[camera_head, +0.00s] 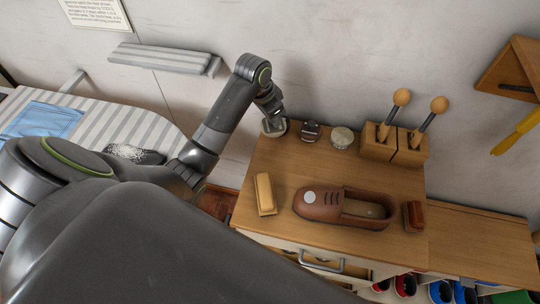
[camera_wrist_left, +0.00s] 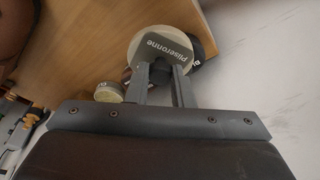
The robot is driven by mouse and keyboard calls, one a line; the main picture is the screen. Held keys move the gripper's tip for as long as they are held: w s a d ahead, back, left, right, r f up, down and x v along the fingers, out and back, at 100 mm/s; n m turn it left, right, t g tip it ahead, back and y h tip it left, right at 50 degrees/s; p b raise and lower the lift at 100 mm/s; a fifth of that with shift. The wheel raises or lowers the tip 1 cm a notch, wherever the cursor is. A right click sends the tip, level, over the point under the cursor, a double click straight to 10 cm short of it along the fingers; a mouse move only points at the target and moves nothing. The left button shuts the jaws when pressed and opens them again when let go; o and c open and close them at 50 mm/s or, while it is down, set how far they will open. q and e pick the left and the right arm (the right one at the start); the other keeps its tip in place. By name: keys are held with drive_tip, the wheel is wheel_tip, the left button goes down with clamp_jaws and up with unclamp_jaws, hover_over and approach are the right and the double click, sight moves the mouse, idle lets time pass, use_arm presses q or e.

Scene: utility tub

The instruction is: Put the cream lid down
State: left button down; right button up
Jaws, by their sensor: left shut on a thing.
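My left gripper (camera_head: 272,110) is at the back left corner of the wooden cabinet top, pointing down. In the left wrist view its fingers (camera_wrist_left: 162,78) are shut on the round cream lid (camera_wrist_left: 136,50), which has a dark label with pale lettering. A dark round thing (camera_wrist_left: 205,46) shows partly behind the lid. I cannot tell whether the lid touches it or the top. In the head view the lid is small and partly covered by the gripper. My right gripper is not in view.
A dark small item (camera_head: 311,131) and a pale round tin (camera_head: 342,138) stand to the right along the back. Beyond is a wooden block (camera_head: 378,150) with two knobbed tools. A brown shoe (camera_head: 325,203), tan block (camera_head: 265,194) and brown brush (camera_head: 414,215) lie nearer.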

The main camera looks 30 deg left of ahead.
use_arm(q)
drive_tip(key=s+f+m, duration=0.1)
drive_tip(key=m, duration=0.2)
drive_tip(key=s+d+f+m+g+h, duration=0.1)
drive_tip(key=s+f+m, duration=0.1)
drive_tip(key=m, duration=0.1)
drive_tip(key=s+f+m+g+p, duration=0.1)
drive_tip(key=m, duration=0.2)
drive_tip(key=shift+s+d+f+h, duration=0.3)
drive_tip(key=shift+d+f, duration=0.05)
drive_tip(key=shift+d, duration=0.05)
drive_tip(key=shift+m, duration=0.3)
drive_tip(key=shift+f, duration=2.25)
drive_tip(key=shift+f, duration=0.1)
drive_tip(key=c, duration=1.3)
unclamp_jaws()
